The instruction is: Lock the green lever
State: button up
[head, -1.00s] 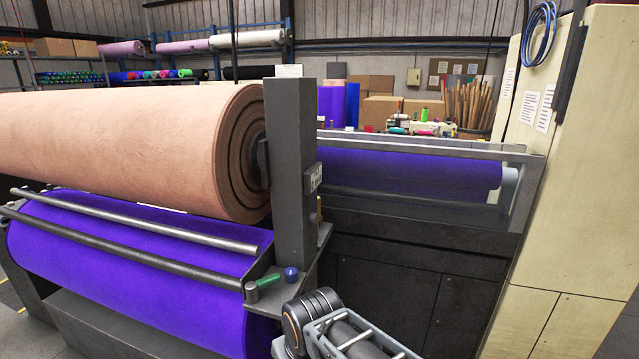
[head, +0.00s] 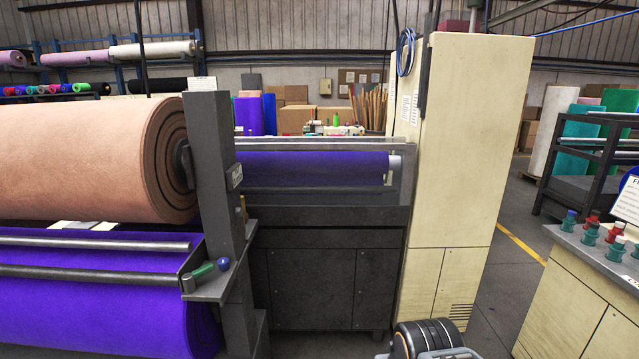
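A small green lever (head: 203,270) lies roughly level on the grey bracket at the right end of the lower purple roll's bars. A round blue knob (head: 223,263) sits just right of its end. I cannot tell from here whether the lever is locked. My gripper is out of view; only part of my arm shows at the bottom edge, right of the lever and apart from it.
A big peach roll (head: 85,160) hangs above the purple roll (head: 90,305), beside a dark upright post (head: 212,170). A cream cabinet (head: 465,160) stands right of the machine. A counter (head: 590,252) at far right holds several teal, red and blue fittings. Some floor is clear between.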

aim_at(188, 280)
jog(key=z, duration=2.85)
jog(key=i, duration=0.1)
jog(key=u, duration=2.2)
jog(key=i, duration=1.3)
jog(key=u, duration=1.45)
jog(key=i, duration=0.9)
jog(key=u, duration=1)
